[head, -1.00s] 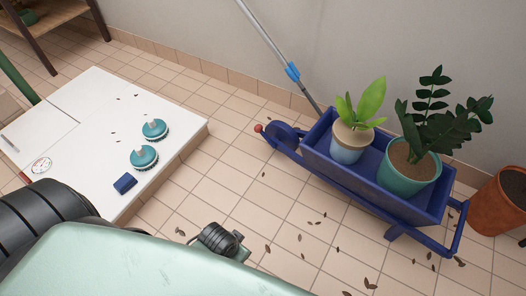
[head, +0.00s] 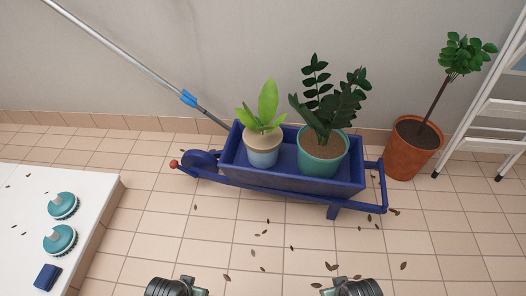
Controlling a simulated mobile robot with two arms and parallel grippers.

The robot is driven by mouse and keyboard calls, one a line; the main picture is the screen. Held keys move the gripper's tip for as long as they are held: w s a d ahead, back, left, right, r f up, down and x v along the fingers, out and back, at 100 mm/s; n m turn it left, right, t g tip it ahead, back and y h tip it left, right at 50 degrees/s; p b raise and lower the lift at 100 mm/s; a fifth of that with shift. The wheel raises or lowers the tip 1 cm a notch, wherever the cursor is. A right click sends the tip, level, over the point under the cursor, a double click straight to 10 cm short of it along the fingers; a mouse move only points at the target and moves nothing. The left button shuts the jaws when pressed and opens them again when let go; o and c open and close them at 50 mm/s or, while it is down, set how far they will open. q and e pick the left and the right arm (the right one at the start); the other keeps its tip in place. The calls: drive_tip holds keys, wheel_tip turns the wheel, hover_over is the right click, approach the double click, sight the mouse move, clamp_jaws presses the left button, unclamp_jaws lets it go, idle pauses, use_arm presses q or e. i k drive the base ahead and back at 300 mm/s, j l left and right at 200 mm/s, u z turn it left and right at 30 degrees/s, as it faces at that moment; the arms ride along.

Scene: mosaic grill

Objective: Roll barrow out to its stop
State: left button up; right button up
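The blue wooden barrow (head: 285,185) stands on the tiled floor along the wall in the head view. Its wheel (head: 200,160) and a red knob (head: 174,163) are at the left end. Its handle frame (head: 383,187) is at the right end, with a leg below. It carries a light-green plant in a beige and blue pot (head: 264,148) and a dark-leaved plant in a teal pot (head: 322,160). Black parts of my two arms show at the bottom edge, well apart from the barrow. No gripper fingers are visible.
A terracotta pot (head: 407,155) with a small tree stands right of the barrow handle, near a white ladder (head: 490,110). A pole with a blue clip (head: 188,97) leans behind the barrow. A white slab (head: 95,190) with teal brushes is left. Leaf-strewn floor lies open in front.

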sight(284, 179)
drive_tip(key=i+l, duration=0.2)
drive_tip(key=l, duration=0.15)
drive_tip(key=i+l+u, duration=0.15)
drive_tip(key=l, duration=0.25)
drive_tip(key=i+l, duration=0.25)
drive_tip(key=l+u, duration=0.05)
drive_tip(key=l, duration=0.05)
